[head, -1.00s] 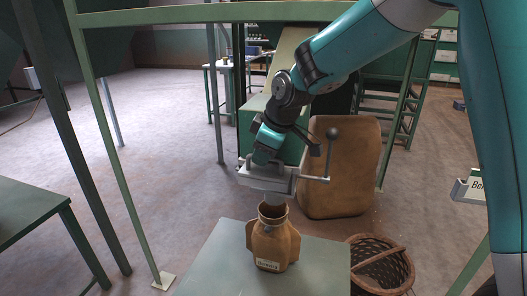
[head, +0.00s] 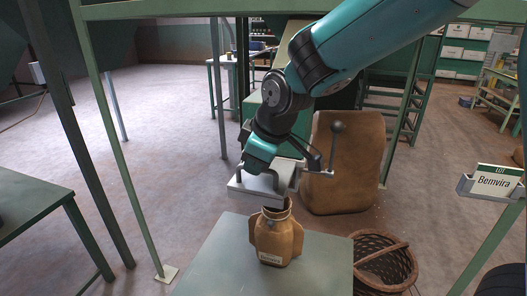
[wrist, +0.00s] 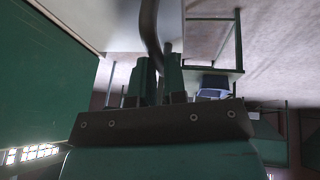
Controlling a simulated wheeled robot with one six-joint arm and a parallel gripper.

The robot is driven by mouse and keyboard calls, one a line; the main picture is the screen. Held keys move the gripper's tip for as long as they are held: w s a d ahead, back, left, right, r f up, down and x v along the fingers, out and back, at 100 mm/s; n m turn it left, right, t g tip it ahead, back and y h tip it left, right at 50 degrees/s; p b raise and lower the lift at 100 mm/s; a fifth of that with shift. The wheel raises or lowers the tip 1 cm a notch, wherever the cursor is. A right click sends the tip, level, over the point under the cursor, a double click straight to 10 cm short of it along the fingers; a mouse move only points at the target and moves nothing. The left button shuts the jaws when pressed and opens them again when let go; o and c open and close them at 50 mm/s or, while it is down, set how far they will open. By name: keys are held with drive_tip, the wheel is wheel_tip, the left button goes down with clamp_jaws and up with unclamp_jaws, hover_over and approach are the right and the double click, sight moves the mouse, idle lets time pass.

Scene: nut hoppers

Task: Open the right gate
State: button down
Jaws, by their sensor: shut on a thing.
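A pale grey metal gate plate (head: 245,187) with a curved handle (head: 283,176) hangs over the table in the middle of the head view. My gripper (head: 262,166) is at the handle. In the wrist view the two fingers of my gripper (wrist: 158,78) close around the grey curved handle bar (wrist: 150,25). A lever with a dark ball knob (head: 337,127) rises at the right of the gate. A brown sack (head: 275,240) with a white label stands upright just below the plate, its mouth upward. The hopper outlet is mostly hidden by the plate and my gripper.
The sack stands on a small green table (head: 215,265). A wicker basket (head: 402,270) is at its right, and a large brown sack (head: 345,175) stands behind. A sign reading Bemvira (head: 495,182) is at the right. Green posts frame the area; the left floor is open.

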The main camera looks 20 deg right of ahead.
drive_tip(key=shift+s+a, duration=0.4)
drive_tip(key=shift+s, duration=0.1)
drive_tip(key=c, duration=1.2)
unclamp_jaws()
drive_tip(key=shift+o, duration=0.2)
drive_tip(key=shift+r, duration=0.1)
drive_tip(key=p+v, duration=0.1)
drive_tip(key=v, duration=1.6)
drive_tip(key=shift+d+r, duration=0.1)
